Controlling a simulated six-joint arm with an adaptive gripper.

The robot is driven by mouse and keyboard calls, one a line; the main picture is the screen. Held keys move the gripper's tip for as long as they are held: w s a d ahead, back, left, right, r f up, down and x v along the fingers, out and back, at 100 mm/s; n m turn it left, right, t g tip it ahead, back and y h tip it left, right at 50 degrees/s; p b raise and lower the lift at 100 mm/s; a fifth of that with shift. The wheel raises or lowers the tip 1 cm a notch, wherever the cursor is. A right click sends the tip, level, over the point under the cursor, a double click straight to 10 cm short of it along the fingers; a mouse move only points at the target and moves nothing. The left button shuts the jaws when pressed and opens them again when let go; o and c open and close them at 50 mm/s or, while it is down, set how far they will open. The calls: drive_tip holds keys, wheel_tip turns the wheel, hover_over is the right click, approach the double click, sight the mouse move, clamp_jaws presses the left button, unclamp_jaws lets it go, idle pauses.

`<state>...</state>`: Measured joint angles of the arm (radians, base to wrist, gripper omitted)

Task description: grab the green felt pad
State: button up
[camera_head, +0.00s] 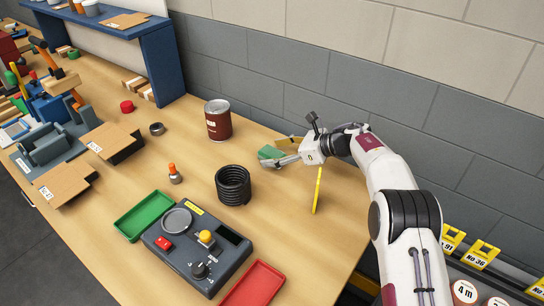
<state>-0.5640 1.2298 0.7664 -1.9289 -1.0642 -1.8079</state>
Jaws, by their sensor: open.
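A green felt pad (270,152) shows as a small flat green patch on the wooden table, towards the back near the wall. My gripper (278,151) is open, pointing left, with its fingers at the pad, one on the wall side and one on the near side. Part of the pad is hidden by the near finger. I cannot tell whether the fingers touch the pad or how high they are above the table.
A brown can (218,122) stands left of my gripper. A control box (197,243) sits between a green tray (131,224) and a red tray (250,290). The wall is close behind.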

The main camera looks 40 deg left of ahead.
sight(276, 154)
idle(0.3)
drive_tip(key=c, duration=1.1)
drive_tip(key=shift+c, duration=0.2)
wheel_tip(276, 154, up, 10)
idle(0.4)
